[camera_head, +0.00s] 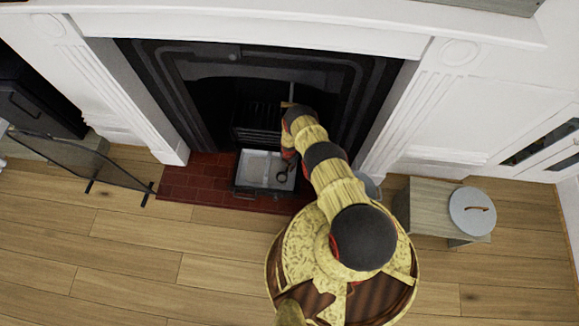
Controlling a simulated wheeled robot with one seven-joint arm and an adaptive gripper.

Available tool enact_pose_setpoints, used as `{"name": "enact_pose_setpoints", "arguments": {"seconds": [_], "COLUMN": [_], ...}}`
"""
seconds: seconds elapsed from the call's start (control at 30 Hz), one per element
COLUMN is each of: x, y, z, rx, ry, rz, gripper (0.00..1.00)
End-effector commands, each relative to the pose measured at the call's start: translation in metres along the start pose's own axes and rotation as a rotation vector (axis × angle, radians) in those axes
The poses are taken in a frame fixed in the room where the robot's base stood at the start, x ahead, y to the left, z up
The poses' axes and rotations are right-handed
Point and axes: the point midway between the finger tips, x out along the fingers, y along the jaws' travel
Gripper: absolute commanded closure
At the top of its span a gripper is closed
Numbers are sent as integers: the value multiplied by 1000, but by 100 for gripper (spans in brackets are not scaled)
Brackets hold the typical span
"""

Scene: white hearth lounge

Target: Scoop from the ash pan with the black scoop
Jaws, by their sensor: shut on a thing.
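The ash pan (256,165) is a shallow, open tray with a dark rim and a pale grey inside. It sits on the red tiled hearth in front of the grate. My gripper (288,164) points down over the pan's right side, small and partly hidden by my arm. It is shut on the black scoop (282,177), whose dark rounded end shows low over the pan's right part. I cannot tell whether the scoop touches the pan floor or holds any ash.
The black fireplace surround (165,80) and grate (255,125) stand behind the pan. A mesh screen (95,165) stands at the left. A low wooden stand (425,205) and a round grey lid (472,210) are at the right. Wooden floor at the front left is clear.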

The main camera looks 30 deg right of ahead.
Motion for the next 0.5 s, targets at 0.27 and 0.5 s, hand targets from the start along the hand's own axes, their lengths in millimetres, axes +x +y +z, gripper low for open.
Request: {"name": "enact_pose_setpoints", "arguments": {"seconds": [0.27,0.5], "x": [-9,-23], "y": [1,1], "z": [0,1], "rx": [0,0], "ry": [0,-1], "rz": [1,1], "gripper": [100,100]}}
